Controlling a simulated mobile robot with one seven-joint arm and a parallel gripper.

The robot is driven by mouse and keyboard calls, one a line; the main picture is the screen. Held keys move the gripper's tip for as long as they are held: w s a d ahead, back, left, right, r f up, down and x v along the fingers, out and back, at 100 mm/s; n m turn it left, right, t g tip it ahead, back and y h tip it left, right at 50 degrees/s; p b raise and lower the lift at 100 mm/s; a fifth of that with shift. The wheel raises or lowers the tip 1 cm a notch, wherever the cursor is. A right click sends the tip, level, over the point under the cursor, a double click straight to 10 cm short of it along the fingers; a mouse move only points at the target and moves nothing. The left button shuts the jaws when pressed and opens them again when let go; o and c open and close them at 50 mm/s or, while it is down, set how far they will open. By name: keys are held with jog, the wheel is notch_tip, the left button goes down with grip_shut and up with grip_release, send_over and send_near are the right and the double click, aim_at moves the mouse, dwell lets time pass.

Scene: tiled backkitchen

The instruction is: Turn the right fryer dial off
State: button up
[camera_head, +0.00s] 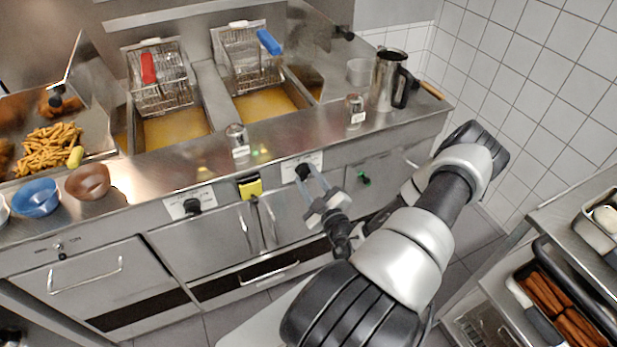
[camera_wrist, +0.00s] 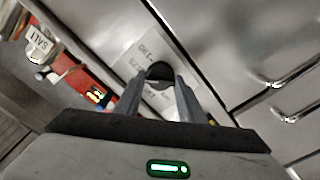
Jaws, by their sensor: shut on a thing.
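The right fryer dial (camera_head: 302,171) is a black knob on a white label plate on the counter's front panel. My gripper (camera_head: 310,178) reaches it from the front, with its fingers shut on the dial's sides. In the wrist view the round black dial (camera_wrist: 160,71) sits between the tips of my gripper (camera_wrist: 160,88). The fingers partly cover the label, and the dial's exact setting cannot be read. The left fryer dial (camera_head: 192,206) is a similar black knob further left. The right fryer basket (camera_head: 248,58) has a blue handle and is above the oil.
A yellow-and-black device (camera_head: 250,187) is on the panel between the dials. Shakers (camera_head: 237,140) and a steel jug (camera_head: 388,80) stand on the counter. Drawer handles (camera_head: 270,272) jut out below. A rack with trays (camera_head: 560,300) stands at right.

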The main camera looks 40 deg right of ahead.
jog(key=n+p, duration=0.2)
jog(key=n, duration=0.4)
jog(key=n+p, duration=0.1)
jog(key=n, duration=0.5)
jog(key=shift+n, duration=0.4)
jog(key=n+p, duration=0.1)
jog(key=n, duration=0.3)
jog(key=shift+f, duration=0.1)
jog(key=shift+n+p, duration=0.4)
jog(key=shift+n, duration=2.1)
jog(key=shift+s, duration=0.1)
jog(key=o, duration=1)
jog(key=shift+s, duration=0.1)
